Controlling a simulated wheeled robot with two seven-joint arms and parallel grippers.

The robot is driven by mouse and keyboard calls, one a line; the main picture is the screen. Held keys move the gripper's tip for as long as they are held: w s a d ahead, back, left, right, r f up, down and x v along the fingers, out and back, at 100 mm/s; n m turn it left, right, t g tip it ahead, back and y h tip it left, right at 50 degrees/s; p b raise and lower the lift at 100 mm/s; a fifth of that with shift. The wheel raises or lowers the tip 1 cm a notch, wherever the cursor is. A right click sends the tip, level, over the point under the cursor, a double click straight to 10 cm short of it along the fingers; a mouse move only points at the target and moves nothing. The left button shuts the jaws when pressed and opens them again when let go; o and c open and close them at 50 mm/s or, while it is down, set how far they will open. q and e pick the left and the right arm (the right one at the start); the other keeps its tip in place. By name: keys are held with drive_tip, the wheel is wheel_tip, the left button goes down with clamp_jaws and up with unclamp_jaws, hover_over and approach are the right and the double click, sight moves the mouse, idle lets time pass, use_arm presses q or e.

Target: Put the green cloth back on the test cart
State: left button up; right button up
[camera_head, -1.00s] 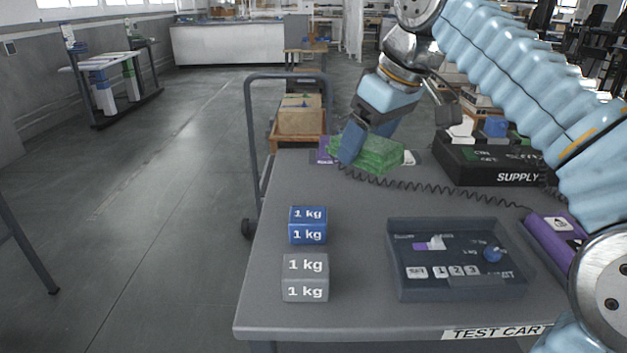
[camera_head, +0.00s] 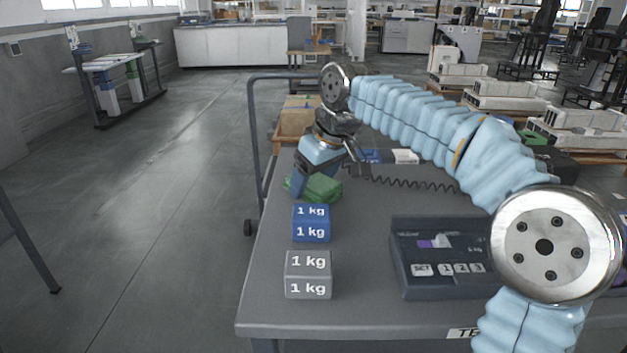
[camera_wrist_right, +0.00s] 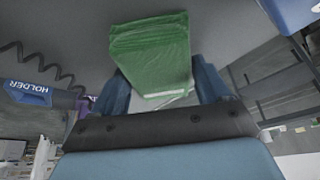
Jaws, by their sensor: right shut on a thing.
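The green cloth (camera_head: 321,189), a folded stack, is at the far left part of the test cart (camera_head: 375,205), behind the blue weight. In the right wrist view the cloth (camera_wrist_right: 150,50) sits between the two blue fingers of my right gripper (camera_wrist_right: 162,90). My right gripper (camera_head: 300,183) is shut on the cloth, reaching down to it from above. I cannot tell whether the cloth touches the cart top. My left gripper is not in view.
A blue 1 kg weight (camera_head: 311,223) and a grey 1 kg weight (camera_head: 308,275) stand at the cart's left side. A dark control panel (camera_head: 440,235) lies to their right. A coiled cord (camera_head: 410,184) crosses behind. My right arm hides much of the right side.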

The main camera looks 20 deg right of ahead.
drive_tip(key=o, duration=1)
drive_tip(key=shift+r, duration=0.2)
drive_tip(key=p+v, duration=0.2)
drive_tip(key=v, duration=0.9)
drive_tip(key=shift+s+r, duration=0.25)
drive_tip(key=shift+r, duration=0.1)
drive_tip(key=shift+d, duration=0.1)
